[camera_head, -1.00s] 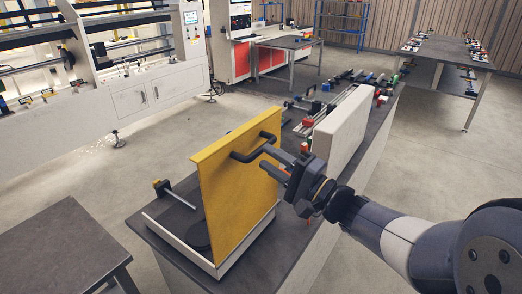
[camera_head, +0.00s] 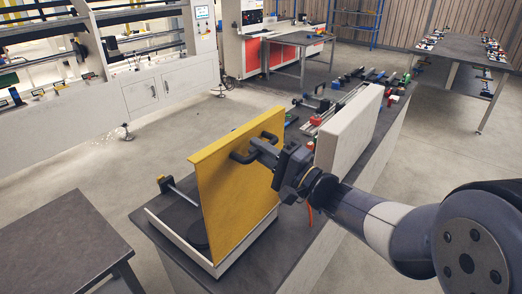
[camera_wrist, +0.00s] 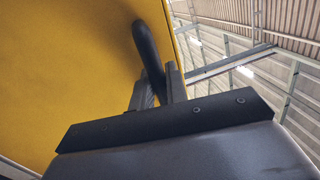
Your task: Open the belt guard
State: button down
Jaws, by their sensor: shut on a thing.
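The yellow belt guard (camera_head: 232,190) stands nearly upright, slightly tilted, on a white-edged base on the bench. Its black bar handle (camera_head: 256,150) is on the face toward my arm. My gripper (camera_head: 266,150) is at the handle's right part, with its fingers shut around it. In the wrist view the two grey fingers (camera_wrist: 158,90) close on the black handle (camera_wrist: 148,48), and the yellow guard (camera_wrist: 70,70) fills the left side. Behind the guard, a rod and a dark round part (camera_head: 193,232) show in the base.
A white upright panel (camera_head: 348,130) stands on the bench right of the guard, close to my arm. Small parts and rails (camera_head: 340,85) lie farther back. A grey table (camera_head: 65,245) is at the lower left, with open floor between.

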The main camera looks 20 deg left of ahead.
dwell(0.3)
jog(key=p+v, duration=0.1)
jog(key=v, duration=0.4)
jog(key=shift+s+d+f+p, duration=0.15)
jog(key=shift+d+f+p, duration=0.05)
jog(key=shift+d+p, duration=0.1)
jog(key=c, duration=1.5)
grip_release()
jog(key=shift+d, duration=0.1)
jog(key=b+v, duration=0.2)
jog(key=v, duration=0.8)
jog(key=shift+s+d, duration=0.3)
